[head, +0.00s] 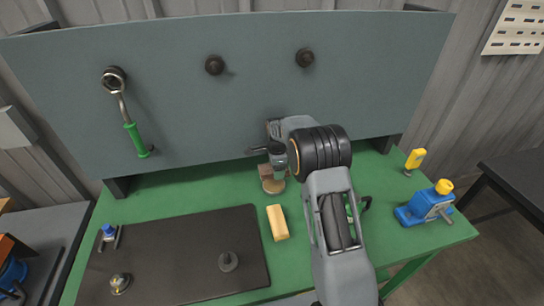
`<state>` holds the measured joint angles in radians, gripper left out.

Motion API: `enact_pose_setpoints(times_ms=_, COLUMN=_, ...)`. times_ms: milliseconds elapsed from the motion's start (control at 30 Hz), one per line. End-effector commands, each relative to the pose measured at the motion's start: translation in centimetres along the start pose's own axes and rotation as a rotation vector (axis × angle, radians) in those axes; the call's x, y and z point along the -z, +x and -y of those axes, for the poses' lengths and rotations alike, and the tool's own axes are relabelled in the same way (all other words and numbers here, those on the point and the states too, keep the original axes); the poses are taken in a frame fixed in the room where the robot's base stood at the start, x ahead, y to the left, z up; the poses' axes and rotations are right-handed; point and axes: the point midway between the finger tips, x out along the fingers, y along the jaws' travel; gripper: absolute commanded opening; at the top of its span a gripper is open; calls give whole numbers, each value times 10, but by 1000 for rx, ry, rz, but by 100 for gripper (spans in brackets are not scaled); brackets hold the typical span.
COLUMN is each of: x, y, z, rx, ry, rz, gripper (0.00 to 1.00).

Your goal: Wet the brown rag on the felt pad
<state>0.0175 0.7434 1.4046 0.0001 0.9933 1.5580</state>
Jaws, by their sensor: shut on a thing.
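My gripper (268,160) is at the back middle of the green bench, pointing down, with my arm reaching in from the front right. It is shut on a small brown piece (265,171), which looks like the brown rag. Just below it is a round tan pad (274,187), which looks like the felt pad. The rag is right at or over the pad; I cannot tell whether they touch. My gripper and wrist hide part of both.
A yellow block (277,223) lies in front of the pad. A dark mat (185,250) with small metal parts covers the left. A blue device (425,207) and a yellow-handled tool (414,161) stand right.

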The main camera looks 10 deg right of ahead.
Motion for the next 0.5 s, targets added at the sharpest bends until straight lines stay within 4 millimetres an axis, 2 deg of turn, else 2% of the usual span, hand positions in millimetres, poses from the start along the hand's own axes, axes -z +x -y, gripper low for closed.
enact_pose_setpoints(times_ms=267, x=-1, y=7, z=0, rx=-1, ry=-2, rz=0, gripper=49)
enact_pose_setpoints(times_ms=500, x=-3, y=26, z=0, rx=-1, ry=-6, rz=0, gripper=49)
